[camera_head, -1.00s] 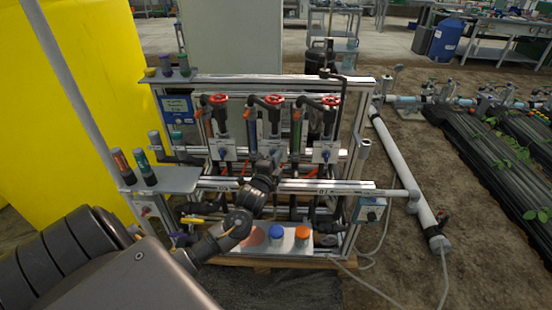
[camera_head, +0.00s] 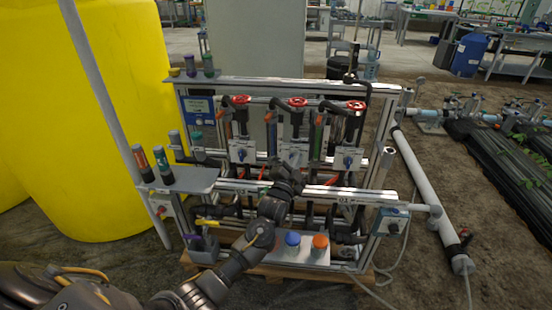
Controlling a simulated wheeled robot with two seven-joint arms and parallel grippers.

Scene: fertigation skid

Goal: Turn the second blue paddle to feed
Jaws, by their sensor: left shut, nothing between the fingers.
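Three white valve plates hang in a row on the skid frame, each below a red handwheel. The first blue paddle (camera_head: 241,154) and the third blue paddle (camera_head: 348,161) show clearly on the left and right plates. The second blue paddle (camera_head: 293,159) is on the middle plate (camera_head: 297,150), partly hidden by my gripper. My left arm reaches up from the lower left. Its gripper (camera_head: 281,165) is shut and empty, just in front of the lower part of the middle plate. I cannot tell whether it touches the paddle. My right gripper is not in view.
A front rail (camera_head: 345,192) crosses the skid just below the plates. A side shelf (camera_head: 185,181) at left carries coloured bottles. Blue-capped (camera_head: 292,240) and orange-capped (camera_head: 320,243) jars stand low on the skid. A yellow tank (camera_head: 110,120) stands at left.

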